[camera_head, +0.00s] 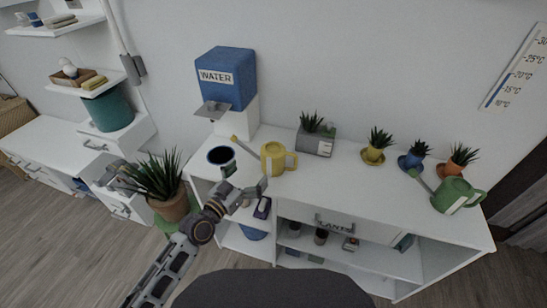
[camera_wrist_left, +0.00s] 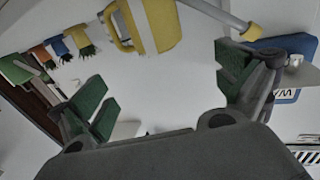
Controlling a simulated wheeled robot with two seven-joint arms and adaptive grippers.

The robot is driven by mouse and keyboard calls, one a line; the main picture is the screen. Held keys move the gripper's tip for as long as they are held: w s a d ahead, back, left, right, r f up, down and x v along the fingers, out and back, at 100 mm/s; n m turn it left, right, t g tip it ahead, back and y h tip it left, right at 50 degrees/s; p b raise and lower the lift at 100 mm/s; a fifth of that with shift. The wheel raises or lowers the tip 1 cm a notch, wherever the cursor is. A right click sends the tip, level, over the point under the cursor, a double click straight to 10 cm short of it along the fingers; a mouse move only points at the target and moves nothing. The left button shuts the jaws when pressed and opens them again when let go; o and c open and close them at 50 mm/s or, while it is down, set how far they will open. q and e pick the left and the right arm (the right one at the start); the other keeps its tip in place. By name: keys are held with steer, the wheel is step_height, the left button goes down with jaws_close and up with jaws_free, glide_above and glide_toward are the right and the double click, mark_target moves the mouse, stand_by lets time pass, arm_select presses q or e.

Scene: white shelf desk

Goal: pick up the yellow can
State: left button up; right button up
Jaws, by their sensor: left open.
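The yellow can (camera_head: 279,161) is a watering can standing on the white desk top, right of the blue water dispenser, with its handle on the right and its spout to the left. It also shows upside down at the top of the left wrist view (camera_wrist_left: 158,24). My left gripper (camera_head: 245,190) is in front of the can and below it in the head view. In the left wrist view its green-padded fingers (camera_wrist_left: 165,88) are spread wide, with nothing held between them. The can lies beyond the fingertips. My right gripper is not in view.
A grey planter (camera_head: 316,139) stands behind right. Several small potted plants and a green watering can (camera_head: 457,195) are farther right. The desk top (camera_head: 345,182) between is clear.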

arm_select(q)
glide_toward(272, 148)
steer(key=shift+x, duration=1.7)
steer(key=shift+w+d, duration=0.45)
steer(key=shift+w, duration=0.05)
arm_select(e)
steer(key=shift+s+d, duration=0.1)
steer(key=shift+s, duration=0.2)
arm_select(q)
steer(key=shift+w+d, duration=0.15)
steer(key=shift+x, duration=2.4)
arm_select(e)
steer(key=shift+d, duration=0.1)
arm_select(q)
steer(key=shift+f, duration=0.15)
steer(key=c, duration=1.4)
steer(key=shift+c, duration=0.2)
